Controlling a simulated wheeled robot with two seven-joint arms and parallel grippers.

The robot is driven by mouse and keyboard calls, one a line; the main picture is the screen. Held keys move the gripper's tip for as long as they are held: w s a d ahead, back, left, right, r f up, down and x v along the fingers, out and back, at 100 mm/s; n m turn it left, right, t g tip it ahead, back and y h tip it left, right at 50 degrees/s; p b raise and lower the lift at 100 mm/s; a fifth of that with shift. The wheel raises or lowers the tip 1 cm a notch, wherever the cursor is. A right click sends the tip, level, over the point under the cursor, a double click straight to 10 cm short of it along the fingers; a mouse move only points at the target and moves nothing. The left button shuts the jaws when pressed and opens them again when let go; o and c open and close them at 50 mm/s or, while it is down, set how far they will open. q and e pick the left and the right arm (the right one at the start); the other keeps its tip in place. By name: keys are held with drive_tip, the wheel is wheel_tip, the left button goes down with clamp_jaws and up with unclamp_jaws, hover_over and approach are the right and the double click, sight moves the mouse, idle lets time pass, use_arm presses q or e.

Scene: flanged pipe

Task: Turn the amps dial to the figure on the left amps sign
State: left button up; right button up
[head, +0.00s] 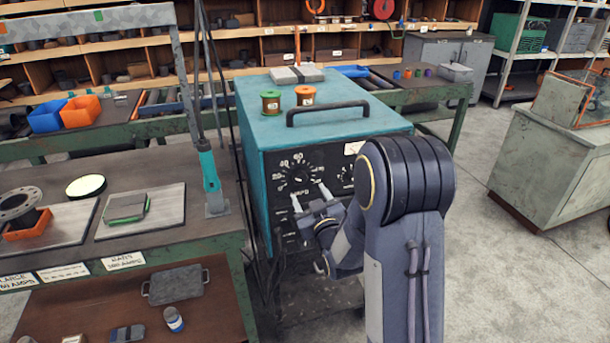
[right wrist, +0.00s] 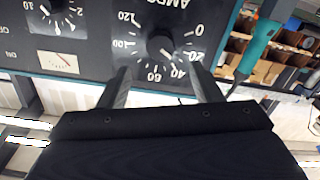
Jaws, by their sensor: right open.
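The amps dial (head: 298,178) is on the front panel of a teal machine (head: 330,125). It also shows, upside down, in the right wrist view as a black knob (right wrist: 160,43) ringed by white figures. Its white pointer mark appears to lie near the 40. My right gripper (head: 308,203) is open and empty, in front of the panel just below the dial. In the right wrist view its fingers (right wrist: 162,72) stand apart on either side of the scale's lower figures, not closed on the knob. The left amps sign (head: 15,281) appears to read "LARGE 60 AMPS". My left gripper is not in view.
Another sign (head: 123,261) with an amps figure is on the same bench edge. A second dial (right wrist: 55,12) and a small meter (right wrist: 58,62) are on the panel. Cables hang at the machine's left. Two spools (head: 305,95) stand on top.

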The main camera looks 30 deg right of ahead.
sight(301, 179)
drive_tip(key=p+x, duration=0.1)
drive_tip(key=x, duration=0.6)
drive_tip(key=shift+p, duration=0.35)
drive_tip(key=shift+c, duration=0.3)
drive_tip(key=c, duration=0.9)
drive_tip(key=shift+c, duration=0.2)
